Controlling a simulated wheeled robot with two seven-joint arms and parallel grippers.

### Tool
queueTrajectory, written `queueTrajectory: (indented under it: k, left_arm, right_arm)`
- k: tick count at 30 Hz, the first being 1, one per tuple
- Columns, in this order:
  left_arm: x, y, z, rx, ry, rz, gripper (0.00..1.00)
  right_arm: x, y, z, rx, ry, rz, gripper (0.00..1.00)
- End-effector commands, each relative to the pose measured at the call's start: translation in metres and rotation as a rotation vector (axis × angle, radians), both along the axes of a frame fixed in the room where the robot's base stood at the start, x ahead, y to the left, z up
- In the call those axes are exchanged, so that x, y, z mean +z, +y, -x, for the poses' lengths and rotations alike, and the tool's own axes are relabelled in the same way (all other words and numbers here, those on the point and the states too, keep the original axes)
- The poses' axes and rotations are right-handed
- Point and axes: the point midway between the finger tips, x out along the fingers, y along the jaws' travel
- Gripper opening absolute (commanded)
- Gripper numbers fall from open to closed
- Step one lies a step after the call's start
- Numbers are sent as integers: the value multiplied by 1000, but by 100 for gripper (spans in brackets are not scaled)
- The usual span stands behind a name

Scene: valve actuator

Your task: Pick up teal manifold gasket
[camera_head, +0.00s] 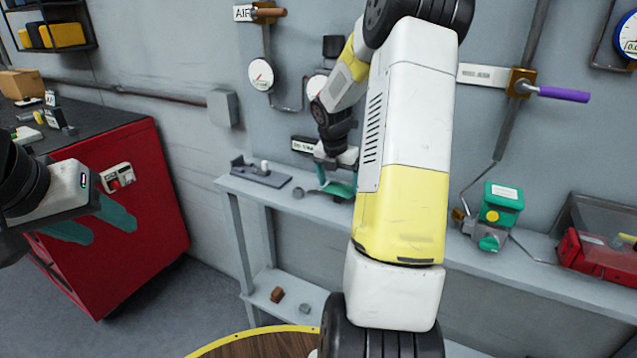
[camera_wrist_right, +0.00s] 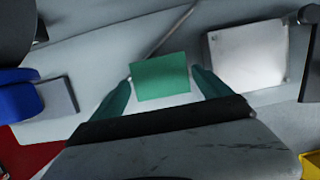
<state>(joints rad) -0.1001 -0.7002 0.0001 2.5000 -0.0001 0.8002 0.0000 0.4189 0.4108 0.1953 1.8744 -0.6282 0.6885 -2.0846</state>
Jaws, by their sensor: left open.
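The teal gasket (camera_wrist_right: 160,77) shows in the right wrist view as a flat teal rectangle over a pale grey surface. My right gripper (camera_wrist_right: 161,80) has one teal finger at each side of it, with the tips very close to its edges. I cannot tell whether the fingers press on it. In the head view my right gripper (camera_head: 338,186) points down at the wall shelf; its teal fingers and the gasket cannot be told apart there. My left gripper (camera_head: 108,228) is open and empty at the left, in front of the red cabinet.
The grey shelf (camera_head: 318,208) carries a dark fixture (camera_head: 261,174) at left, a green valve actuator (camera_head: 503,203) and a red bin (camera_head: 600,258) at right. The red cabinet (camera_head: 125,215) stands at left. A round wooden table top (camera_head: 265,346) is at the bottom. Gauges and pipes line the wall.

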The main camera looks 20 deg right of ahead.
Motion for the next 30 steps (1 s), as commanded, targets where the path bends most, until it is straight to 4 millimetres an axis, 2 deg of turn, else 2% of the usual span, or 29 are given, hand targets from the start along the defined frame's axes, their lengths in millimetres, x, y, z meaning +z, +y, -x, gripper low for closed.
queueTrajectory:
  k: [1, 6, 7, 17, 26, 30]
  left_arm:
    - [0, 0, 0, 0, 0, 0, 50]
    - [0, 0, 0, 0, 0, 0, 50]
    - [0, 0, 0, 0, 0, 0, 50]
    - [0, 0, 0, 0, 0, 0, 50]
    - [0, 0, 0, 0, 0, 0, 50]
    - [0, 0, 0, 0, 0, 0, 50]
  right_arm:
    - [0, 0, 0, 0, 0, 0, 76]
    - [0, 0, 0, 0, 0, 0, 43]
    - [0, 0, 0, 0, 0, 0, 40]
    - [4, 0, 0, -1, -1, 1, 40]
    - [39, 0, 0, -2, -4, 1, 40]
    - [39, 19, 24, 2, 0, 0, 40]
